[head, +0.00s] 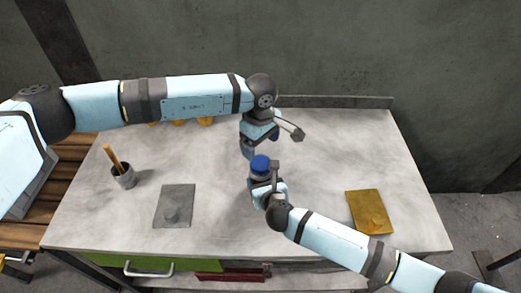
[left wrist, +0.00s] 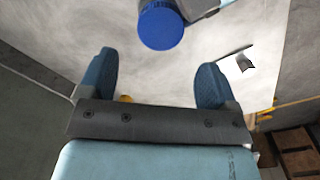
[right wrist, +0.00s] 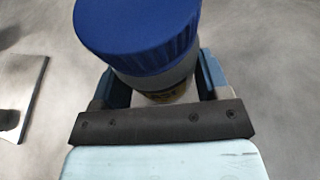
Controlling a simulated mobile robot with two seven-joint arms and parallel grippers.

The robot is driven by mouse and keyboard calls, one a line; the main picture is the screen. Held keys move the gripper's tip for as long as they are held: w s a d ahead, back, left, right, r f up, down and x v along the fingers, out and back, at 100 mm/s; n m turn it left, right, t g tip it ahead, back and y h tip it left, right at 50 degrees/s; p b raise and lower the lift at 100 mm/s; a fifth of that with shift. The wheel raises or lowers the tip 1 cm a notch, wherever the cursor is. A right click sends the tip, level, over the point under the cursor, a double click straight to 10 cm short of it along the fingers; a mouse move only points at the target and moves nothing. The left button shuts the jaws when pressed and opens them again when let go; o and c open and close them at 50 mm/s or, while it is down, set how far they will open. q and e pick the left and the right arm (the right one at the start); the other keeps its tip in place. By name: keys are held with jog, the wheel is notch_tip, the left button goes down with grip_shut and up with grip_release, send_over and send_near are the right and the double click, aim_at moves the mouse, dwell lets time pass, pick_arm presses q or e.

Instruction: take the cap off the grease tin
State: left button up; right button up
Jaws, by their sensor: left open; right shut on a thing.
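The grease tin has a ribbed blue cap (head: 260,164) on top, and the cap also shows large in the right wrist view (right wrist: 140,35). My right gripper (head: 264,183) is shut on the pale tin body (right wrist: 168,88), below the cap; the tin looks upright, with the cap on it. My left gripper (head: 262,146) is open and empty, just behind the cap in the head view. In the left wrist view the cap (left wrist: 161,26) lies beyond the open fingertips, apart from them. The tin's lower part is mostly hidden by my right gripper.
A grey cup (head: 123,180) with a wooden-handled tool stands at left on the pale table (head: 330,140). A grey plate (head: 174,206) lies front left and a yellow plate (head: 369,212) front right. Small yellow things (head: 205,121) sit at the back, partly behind my left arm.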

aim_at(261, 163)
pick_arm(q)
jog(key=shift+m, duration=0.3)
notch_tip(261, 163, down, 8)
jog(key=shift+r, duration=0.15)
jog(key=shift+c, duration=0.2)
jog(key=c, duration=0.9)
jog(key=n, duration=0.3)
